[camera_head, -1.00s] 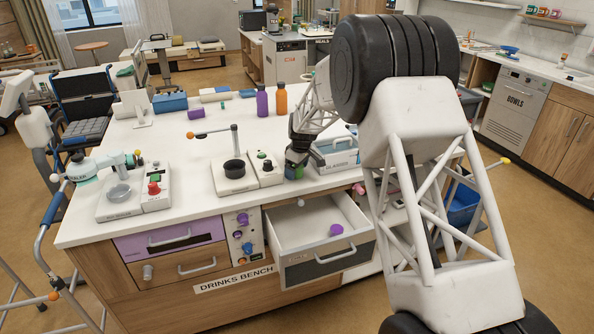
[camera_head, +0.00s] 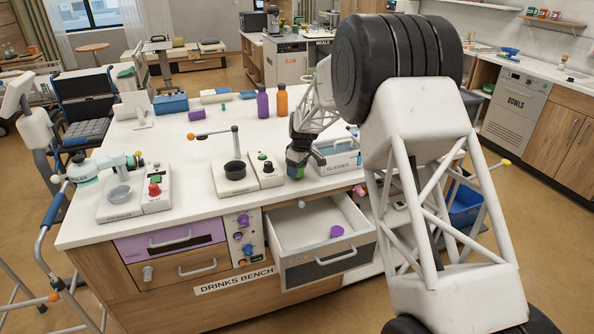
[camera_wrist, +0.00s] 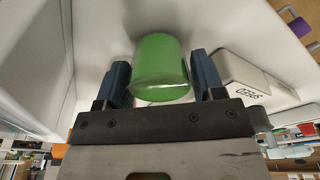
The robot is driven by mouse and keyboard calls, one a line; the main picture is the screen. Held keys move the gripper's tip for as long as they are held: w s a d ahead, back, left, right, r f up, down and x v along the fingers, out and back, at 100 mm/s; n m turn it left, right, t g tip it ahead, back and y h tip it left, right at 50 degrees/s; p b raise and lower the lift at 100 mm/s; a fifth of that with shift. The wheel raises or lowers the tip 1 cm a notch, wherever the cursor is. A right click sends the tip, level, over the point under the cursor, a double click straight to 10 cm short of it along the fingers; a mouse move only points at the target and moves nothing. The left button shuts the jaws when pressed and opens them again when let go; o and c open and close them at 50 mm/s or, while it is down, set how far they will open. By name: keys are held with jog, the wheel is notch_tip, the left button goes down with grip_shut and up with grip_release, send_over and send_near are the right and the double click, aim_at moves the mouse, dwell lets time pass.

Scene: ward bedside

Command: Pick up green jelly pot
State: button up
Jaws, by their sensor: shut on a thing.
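The green jelly pot (camera_wrist: 160,68) sits between the two blue fingers of my gripper (camera_wrist: 162,80) in the wrist view. One finger is on each side of it, and my gripper is shut on it. In the head view, my gripper (camera_head: 297,168) points down at the bench top, just right of the small white machine with a dark cup. The pot is mostly hidden there by the fingers. Whether it touches the bench top is hard to tell.
The white machine (camera_head: 233,187) stands left of my gripper. The tray labelled GLASSES (camera_head: 345,165) is close on the right. An open drawer (camera_head: 335,262) below holds a purple pot (camera_head: 337,231). Purple (camera_head: 262,102) and orange (camera_head: 282,101) bottles stand behind.

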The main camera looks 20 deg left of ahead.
jog(key=shift+r, duration=0.5)
jog(key=shift+s+d+r, duration=0.1)
jog(key=shift+r, duration=0.8)
jog(key=s+d+r, duration=0.1)
jog(key=s+d, duration=0.8)
jog(key=s, duration=0.3)
jog(key=shift+s+r, duration=0.15)
jog(key=shift+s, duration=0.25)
jog(key=shift+d, duration=0.1)
